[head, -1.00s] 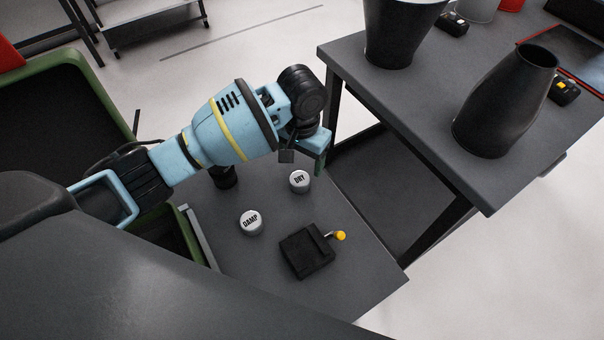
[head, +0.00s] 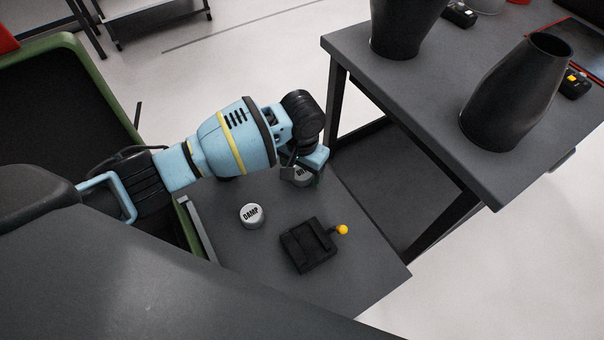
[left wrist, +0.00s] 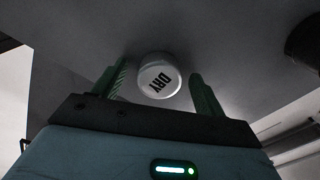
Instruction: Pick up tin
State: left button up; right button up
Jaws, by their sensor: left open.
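Two round white-lidded tins stand on the grey lower table. The DAMP tin (head: 251,215) is in full view. The DRY tin (head: 301,176) is partly hidden by my left gripper (head: 304,172) in the head view. In the left wrist view the DRY tin (left wrist: 158,78) lies between and just beyond the two green fingers of my left gripper (left wrist: 156,88), with a gap on either side. My left gripper is open and empty, close above the tin. My right gripper is not in view.
A black box with a yellow-knobbed lever (head: 309,246) sits on the lower table (head: 345,275). A higher table (head: 430,110) with dark vases (head: 512,95) stands at the right. A green-rimmed bin (head: 95,65) is at the left.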

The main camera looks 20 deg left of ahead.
aim_at(302, 172)
pick_arm(q)
jog(key=shift+f, duration=0.15)
jog(key=c, duration=1.1)
notch_tip(302, 172, up, 10)
jog(key=shift+f+p, duration=0.25)
jog(key=shift+p, duration=0.75)
jog(key=shift+r, duration=0.3)
